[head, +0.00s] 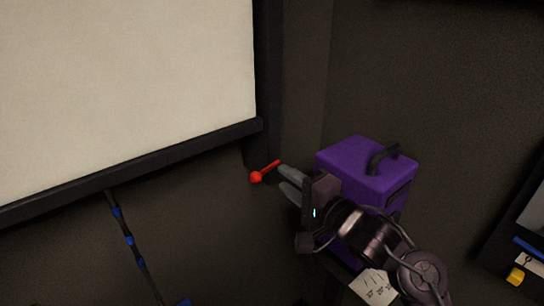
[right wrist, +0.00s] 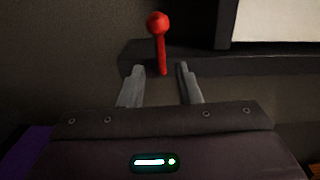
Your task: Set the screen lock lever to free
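The screen lock lever is a red rod with a round red knob (head: 256,176), at the lower right corner of the screen frame in the head view. In the right wrist view the lever (right wrist: 160,45) stands upright in the picture, knob at the top. My right gripper (head: 280,180) is close beside the lever. In the right wrist view its two fingers (right wrist: 160,82) are apart, one on each side of the lever's line, with the rod's lower end showing just beyond the gap. Nothing is seen held. My left gripper is out of view.
The pale screen (head: 120,80) has a dark frame (head: 150,160). A purple box with a black handle (head: 365,165) stands behind my right arm. A dark pole with blue bands (head: 128,240) is at lower left. A paper sheet (head: 375,287) lies at the bottom.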

